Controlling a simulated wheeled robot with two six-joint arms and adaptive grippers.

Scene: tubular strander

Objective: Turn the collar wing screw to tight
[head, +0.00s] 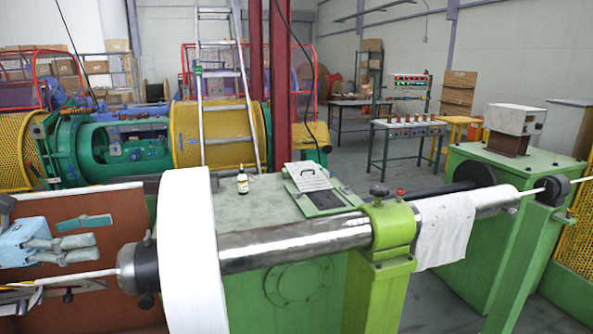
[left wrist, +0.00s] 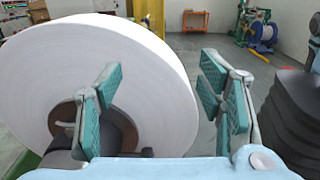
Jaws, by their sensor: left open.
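The dark collar (head: 138,268) sits on the shaft just left of the large white roll (head: 188,250). A small wing screw (head: 147,238) stands on top of the collar, and a dark knob (head: 147,300) shows below it. My left gripper (head: 90,240) is open and empty, left of the collar and apart from it. In the left wrist view my left gripper (left wrist: 165,95) has its fingers spread before the white roll (left wrist: 150,75). There the collar (left wrist: 118,128) is partly hidden behind the left finger, with a small screw (left wrist: 64,125) at its left side. My right gripper is not in view.
The steel shaft (head: 290,245) runs right through a green bearing stand (head: 385,255). A white cloth (head: 445,230) hangs over it. A bottle (head: 242,182) stands on the green machine top. A brown panel (head: 110,215) lies behind my gripper.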

